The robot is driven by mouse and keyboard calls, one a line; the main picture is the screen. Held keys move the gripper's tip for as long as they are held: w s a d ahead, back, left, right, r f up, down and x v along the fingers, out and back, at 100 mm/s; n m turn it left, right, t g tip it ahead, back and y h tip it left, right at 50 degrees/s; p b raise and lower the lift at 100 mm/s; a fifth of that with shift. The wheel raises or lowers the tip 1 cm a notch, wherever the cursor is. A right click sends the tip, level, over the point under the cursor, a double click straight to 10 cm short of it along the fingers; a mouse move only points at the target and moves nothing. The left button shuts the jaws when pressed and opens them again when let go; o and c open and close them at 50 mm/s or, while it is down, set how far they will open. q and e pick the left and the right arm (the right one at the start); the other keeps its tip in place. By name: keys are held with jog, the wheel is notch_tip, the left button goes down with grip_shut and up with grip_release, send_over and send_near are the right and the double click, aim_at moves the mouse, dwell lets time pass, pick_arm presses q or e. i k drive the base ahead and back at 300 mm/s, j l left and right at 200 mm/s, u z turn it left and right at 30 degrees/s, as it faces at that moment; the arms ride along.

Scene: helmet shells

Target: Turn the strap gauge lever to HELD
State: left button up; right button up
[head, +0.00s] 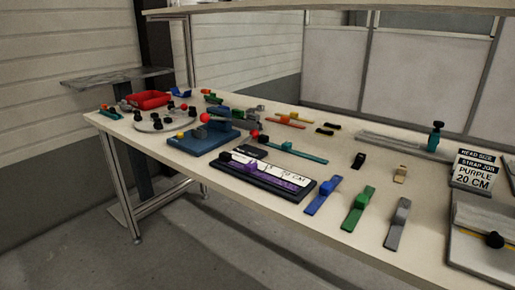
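A dark gauge board (303,191) with a white scale lies near the table's front edge in the head view. Lettering on the scale is too small to read surely. Behind it to the left stands a blue fixture (187,143) with a red ball knob (205,117). Another red ball (255,134) shows just right of that fixture. I cannot tell which ball belongs to the gauge lever, nor read a HELD mark. Neither gripper is in view.
Blue (323,196), green (358,209) and grey (397,225) straps lie right of the board; a teal strap (300,151) lies behind. A red tray (148,99) and round plate (150,124) stand at left.

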aim_at(253, 134)
jog(key=z, duration=0.35)
jog(key=j+z, duration=0.3)
jog(key=j, duration=0.25)
jog(key=j+z, duration=0.35)
jog(key=j, duration=0.2)
jog(key=k+j, duration=0.1)
jog(key=j, duration=0.25)
jog(key=j+z, duration=0.15)
jog(key=j, duration=0.25)
jog(key=k+j, duration=0.15)
jog(key=j, duration=0.2)
jog(key=k+j, duration=0.1)
jog(key=j, duration=0.7)
jog(key=k+j, duration=0.15)
jog(key=j, duration=0.25)
jog(key=j+z, duration=0.1)
jog(key=j, duration=0.3)
jog(key=k, duration=0.05)
